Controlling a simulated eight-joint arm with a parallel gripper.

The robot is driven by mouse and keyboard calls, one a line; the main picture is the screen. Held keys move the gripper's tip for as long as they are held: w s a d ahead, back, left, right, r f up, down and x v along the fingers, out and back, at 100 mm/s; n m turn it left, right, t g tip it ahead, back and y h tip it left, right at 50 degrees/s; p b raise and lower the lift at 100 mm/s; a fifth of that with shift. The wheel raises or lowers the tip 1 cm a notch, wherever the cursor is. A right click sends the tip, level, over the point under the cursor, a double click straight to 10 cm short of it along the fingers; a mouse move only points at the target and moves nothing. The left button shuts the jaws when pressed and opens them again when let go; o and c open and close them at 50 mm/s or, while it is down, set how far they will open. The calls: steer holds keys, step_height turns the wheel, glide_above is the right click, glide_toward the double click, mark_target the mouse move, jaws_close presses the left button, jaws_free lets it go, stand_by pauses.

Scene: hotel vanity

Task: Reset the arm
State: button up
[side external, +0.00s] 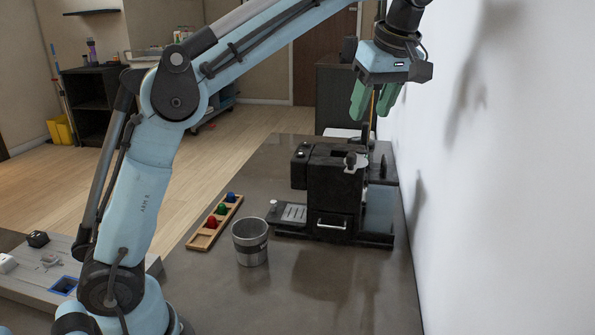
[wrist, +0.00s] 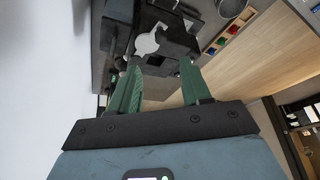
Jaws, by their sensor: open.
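My gripper (side external: 375,100) is raised above the far part of the counter, over the black coffee machine (side external: 335,185). Its green fingers are apart with nothing between them. In the wrist view my gripper (wrist: 162,88) also shows open and empty, with the machine (wrist: 165,45) beyond the fingertips. The fingers look clear of the machine. My arm reaches up from the lower left and bends over toward the right wall.
A grey metal bin (side external: 250,243) stands in front of the machine. A wooden tray (side external: 203,240) with red, green and blue pods lies left of it. The white wall (side external: 480,200) is close on the right. The counter's front (side external: 300,300) is clear.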

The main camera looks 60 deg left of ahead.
steer(key=shift+d+r, duration=0.15)
steer(key=shift+r, duration=0.2)
steer(key=shift+s, duration=0.1)
steer(key=s+f+m+t+h, duration=0.2)
steer(key=s+f+m+t, duration=0.1)
steer(key=s+f+m, duration=0.4)
steer(key=s+f+m+t+h, duration=0.2)
steer(key=s+f+m, duration=0.6)
steer(key=f, duration=0.6)
steer(key=shift+m+t+h, duration=0.3)
steer(key=shift+m+t, duration=0.1)
steer(key=shift+t, duration=0.3)
